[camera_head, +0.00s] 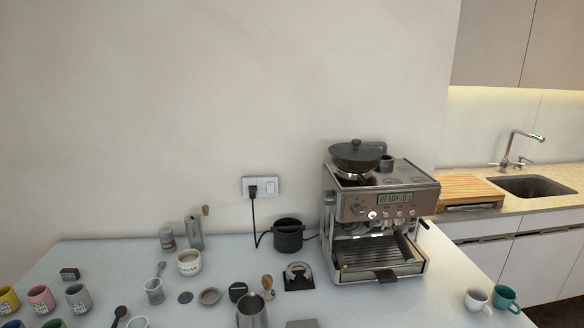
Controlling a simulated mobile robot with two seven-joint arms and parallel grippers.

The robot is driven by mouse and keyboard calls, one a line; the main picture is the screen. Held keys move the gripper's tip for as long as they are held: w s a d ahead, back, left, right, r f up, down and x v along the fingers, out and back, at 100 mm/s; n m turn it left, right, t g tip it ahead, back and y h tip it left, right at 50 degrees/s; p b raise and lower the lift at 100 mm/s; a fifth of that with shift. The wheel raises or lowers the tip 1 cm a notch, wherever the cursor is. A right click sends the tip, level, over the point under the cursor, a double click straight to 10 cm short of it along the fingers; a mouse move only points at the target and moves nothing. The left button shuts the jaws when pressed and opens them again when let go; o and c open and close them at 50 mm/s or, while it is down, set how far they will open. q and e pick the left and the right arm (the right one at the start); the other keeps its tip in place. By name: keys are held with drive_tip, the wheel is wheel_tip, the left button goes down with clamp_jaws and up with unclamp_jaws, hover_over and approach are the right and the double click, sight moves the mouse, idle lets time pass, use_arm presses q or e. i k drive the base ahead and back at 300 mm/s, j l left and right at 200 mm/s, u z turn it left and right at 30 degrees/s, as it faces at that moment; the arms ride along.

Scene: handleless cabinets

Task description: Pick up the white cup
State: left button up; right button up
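A white cup (477,299) stands upright on the light worktop (350,301) at its front right corner, with a teal cup (505,297) close to its right. Another whitish cup (138,322) is cut off by the bottom edge at the left. A white sugar pot (189,262) with lettering stands at the centre left. Neither of my grippers shows in the head view.
The sink (532,187) is at the far right.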

sight(476, 299)
drive_tip(key=z, duration=1.45)
drive_tip(key=i+l, duration=0.75)
drive_tip(key=l, duration=0.15)
